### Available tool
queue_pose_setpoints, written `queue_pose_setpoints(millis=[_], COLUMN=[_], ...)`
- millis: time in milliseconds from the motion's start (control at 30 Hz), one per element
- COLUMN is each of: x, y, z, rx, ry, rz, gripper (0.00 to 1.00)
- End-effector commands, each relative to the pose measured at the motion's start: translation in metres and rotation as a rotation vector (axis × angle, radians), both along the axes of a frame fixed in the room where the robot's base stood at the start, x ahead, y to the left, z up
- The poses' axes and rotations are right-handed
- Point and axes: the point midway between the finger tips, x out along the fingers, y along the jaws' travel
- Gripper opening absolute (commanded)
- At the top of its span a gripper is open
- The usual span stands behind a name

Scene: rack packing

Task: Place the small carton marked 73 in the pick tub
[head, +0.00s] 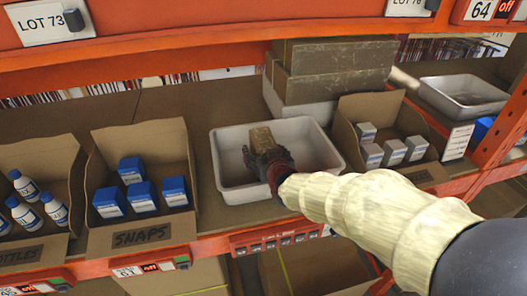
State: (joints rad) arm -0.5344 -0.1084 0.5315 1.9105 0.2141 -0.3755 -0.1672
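A white tub (222,165) stands on the middle of the shelf. A small brown carton (261,138) shows over the inside of the tub, just past the tips of my gripper (262,156). Its lower part is hidden by the fingers, and no marking on it can be read. My gripper reaches in over the tub's right front side, with one dark finger visible at the carton's left. I cannot tell whether the fingers grip the carton or stand apart around it, nor whether it rests on the tub's floor.
A cardboard bin marked SNAPS (142,236) holds blue boxes, left of the tub. A bin marked BOTTLES (36,254) is farther left. Right of the tub, another bin (400,174) holds grey boxes. Stacked boxes (335,72) stand behind. An orange beam (200,40) crosses above.

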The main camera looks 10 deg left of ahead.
Motion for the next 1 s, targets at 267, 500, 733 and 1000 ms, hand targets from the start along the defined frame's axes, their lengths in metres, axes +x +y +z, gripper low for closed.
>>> queue_pose_setpoints(millis=[267,500,733,1000], x=[-0.034,-0.071,-0.094,-0.100], y=[-0.016,-0.034,-0.046,-0.048], z=[0.018,0.035,0.045,0.047], rx=[0.003,0.002,0.002,0.000], ry=[-0.004,-0.004,-0.001,-0.001], rz=[0.001,0.000,0.000,0.000], gripper=[0.71,0.71,0.71,0.71])
